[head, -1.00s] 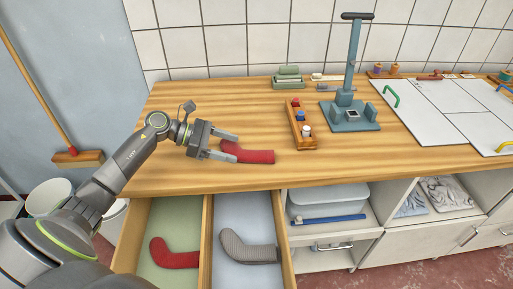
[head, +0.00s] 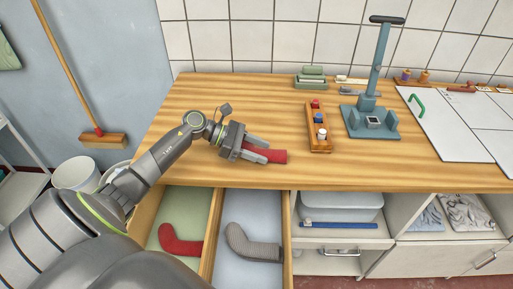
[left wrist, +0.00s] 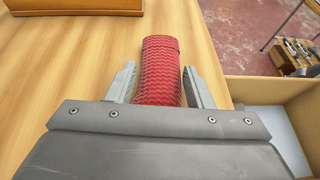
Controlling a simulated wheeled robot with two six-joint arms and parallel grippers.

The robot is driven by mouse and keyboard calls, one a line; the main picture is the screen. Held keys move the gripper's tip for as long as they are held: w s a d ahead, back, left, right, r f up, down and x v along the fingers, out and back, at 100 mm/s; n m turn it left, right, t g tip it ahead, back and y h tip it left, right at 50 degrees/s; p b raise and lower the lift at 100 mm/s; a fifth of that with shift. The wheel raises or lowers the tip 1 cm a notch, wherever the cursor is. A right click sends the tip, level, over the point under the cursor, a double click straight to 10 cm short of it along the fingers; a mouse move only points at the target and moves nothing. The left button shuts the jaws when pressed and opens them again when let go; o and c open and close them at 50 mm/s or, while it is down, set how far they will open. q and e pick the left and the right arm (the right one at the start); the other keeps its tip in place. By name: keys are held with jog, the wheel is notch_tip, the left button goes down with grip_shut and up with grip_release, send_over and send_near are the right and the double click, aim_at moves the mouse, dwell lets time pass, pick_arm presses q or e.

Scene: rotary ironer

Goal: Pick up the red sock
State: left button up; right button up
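A red sock (head: 279,157) lies on the wooden worktop near its front edge. My left gripper (head: 263,149) is low over the worktop with one finger on each side of it, hiding part of it. In the left wrist view, the ribbed red sock (left wrist: 161,60) runs between the fingers of my left gripper (left wrist: 159,70). The fingers are open, with only narrow gaps beside the cloth. A second red sock (head: 180,241) lies in the left open drawer. My right gripper is not in view.
A grey sock (head: 249,245) lies in the right open drawer (head: 257,205) below the worktop (head: 220,93). A wooden rack of spools (head: 319,130) and a blue-grey stand (head: 371,118) are to the right. The worktop behind the gripper is clear.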

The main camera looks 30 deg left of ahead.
pick_arm(q)
jog(key=shift+d, duration=0.1)
jog(key=shift+c, duration=1.3)
